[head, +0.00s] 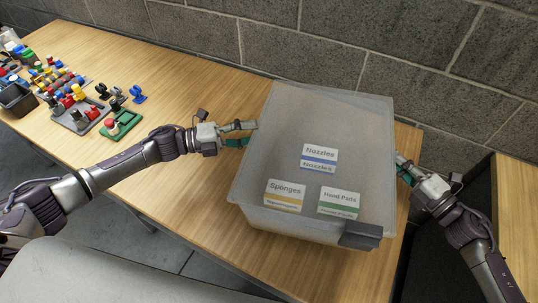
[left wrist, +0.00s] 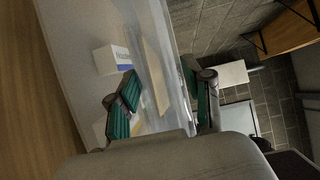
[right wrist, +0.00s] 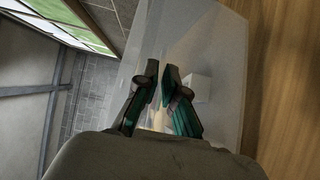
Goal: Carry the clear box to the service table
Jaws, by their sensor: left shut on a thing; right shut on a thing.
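The clear box (head: 345,120), a translucent lidded bin with Nozzles, Sponges and Hand Pads labels, is at the right end of the wooden table (head: 200,85). I cannot tell whether it rests on the table or hangs just above it. My left gripper (head: 246,133) is shut on the box's left side; in the left wrist view the fingers (left wrist: 160,88) straddle its wall. My right gripper (head: 403,172) is shut on the right side; in the right wrist view its fingertips (right wrist: 161,72) are close together at the wall. I cannot tell which surface is the service table.
Several coloured parts and a green fixture (head: 122,124) stand at the table's left. Another wooden surface (head: 517,215) lies at the right edge, beyond a dark panel (head: 477,190). A grey block wall (head: 330,40) runs behind. The table between fixture and box is mostly clear.

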